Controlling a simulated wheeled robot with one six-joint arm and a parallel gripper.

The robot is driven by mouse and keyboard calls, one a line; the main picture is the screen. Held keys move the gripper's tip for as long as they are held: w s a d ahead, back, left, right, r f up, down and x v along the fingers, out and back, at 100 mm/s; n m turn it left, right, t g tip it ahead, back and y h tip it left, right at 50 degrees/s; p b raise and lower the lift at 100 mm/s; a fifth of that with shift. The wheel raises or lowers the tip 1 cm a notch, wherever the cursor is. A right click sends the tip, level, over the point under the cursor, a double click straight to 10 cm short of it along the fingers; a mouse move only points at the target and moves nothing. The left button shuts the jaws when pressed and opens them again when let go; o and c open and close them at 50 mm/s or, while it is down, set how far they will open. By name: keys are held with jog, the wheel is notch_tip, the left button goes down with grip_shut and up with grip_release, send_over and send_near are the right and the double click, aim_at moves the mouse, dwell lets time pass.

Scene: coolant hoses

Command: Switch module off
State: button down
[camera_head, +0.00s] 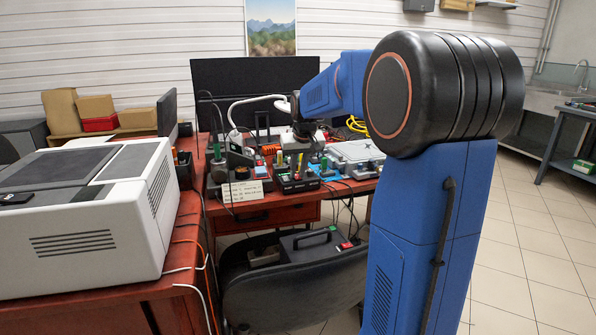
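My blue arm reaches over the red desk (258,216), and my gripper (303,132) is a small dark shape above the equipment at the desk's middle. Its fingers are too small and too hidden to tell open from shut. A black module (297,184) with several coloured upright parts, some green and yellow, sits near the desk's front edge, in front of and below my gripper. A grey-white unit (357,151) lies to the right, partly hidden by my arm. I cannot tell which unit is the task's module, and no switch state is readable.
A written card (247,191) stands at the desk's front. A black chair (290,290) holds a black case (310,243) with a red part. A large white machine (80,215) fills the left. Cables hang at the desk front. Tiled floor (535,240) at right is clear.

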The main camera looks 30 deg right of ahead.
jog(key=shift+w+d+r+g, duration=0.1)
jog(key=shift+w+g, duration=0.15)
jog(key=shift+g, duration=0.45)
jog(key=shift+w+g, duration=0.2)
jog(key=shift+g, duration=0.5)
jog(key=c, duration=1.9)
grip_release()
jog(key=shift+c, duration=0.2)
notch_tip(320, 180, up, 17)
jog(key=s, duration=0.2)
jog(key=shift+a+r, duration=0.15)
jog(key=shift+a, duration=0.3)
jog(key=shift+s, duration=0.15)
